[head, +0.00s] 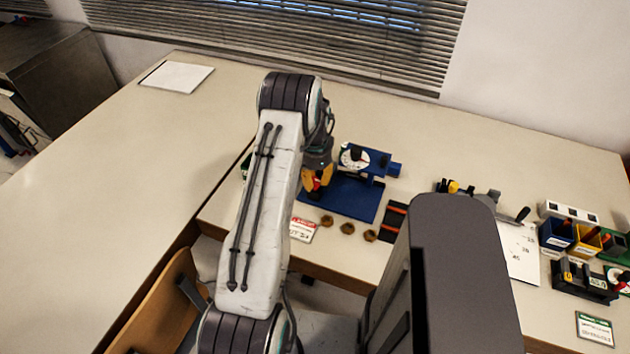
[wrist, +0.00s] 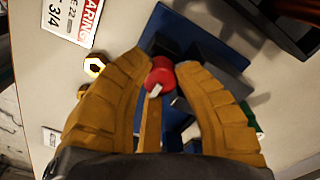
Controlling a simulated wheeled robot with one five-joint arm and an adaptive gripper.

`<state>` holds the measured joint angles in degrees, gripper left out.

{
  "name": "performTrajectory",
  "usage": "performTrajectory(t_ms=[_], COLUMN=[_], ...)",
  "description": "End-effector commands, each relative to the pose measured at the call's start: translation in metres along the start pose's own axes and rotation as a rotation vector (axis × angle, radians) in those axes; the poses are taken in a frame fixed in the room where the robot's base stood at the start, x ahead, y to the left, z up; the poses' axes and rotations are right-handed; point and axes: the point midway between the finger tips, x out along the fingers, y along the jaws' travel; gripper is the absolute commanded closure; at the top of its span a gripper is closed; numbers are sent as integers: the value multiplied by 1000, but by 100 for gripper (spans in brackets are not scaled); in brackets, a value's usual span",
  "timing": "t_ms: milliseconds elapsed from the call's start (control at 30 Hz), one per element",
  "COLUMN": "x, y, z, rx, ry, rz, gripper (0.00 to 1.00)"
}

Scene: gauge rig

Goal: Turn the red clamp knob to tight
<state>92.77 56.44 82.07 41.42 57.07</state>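The red clamp knob (wrist: 160,75) is round with a white pointer mark, seen in the wrist view between the tips of my gripper (wrist: 162,72). The orange fingers meet the knob on both sides and look shut on it. The pointer mark leans down and left in that view. In the head view my gripper (head: 318,180) is over the left part of the blue gauge rig base (head: 352,200), and only a bit of red shows at its tips. The rig's white dial (head: 353,157) stands behind. Scale markings around the knob cannot be read.
Several brass nuts (head: 347,228) lie in front of the rig, beside a red-and-white card (head: 302,229). A dark slotted rack (head: 393,218) is right of the base. Coloured bins (head: 557,236) stand farther right.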

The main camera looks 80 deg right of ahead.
Motion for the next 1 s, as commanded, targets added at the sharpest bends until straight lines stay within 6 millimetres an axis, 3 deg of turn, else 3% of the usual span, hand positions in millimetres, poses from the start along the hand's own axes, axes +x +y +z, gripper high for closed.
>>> performTrajectory(t_ms=[300, 667, 1000], x=[1, -1, -5], y=[1, 0, 0], z=[0, 0, 0], rx=[0, -12, -148], ry=[-1, 0, -2], rz=[2, 0, 2], gripper=[45, 45, 45])
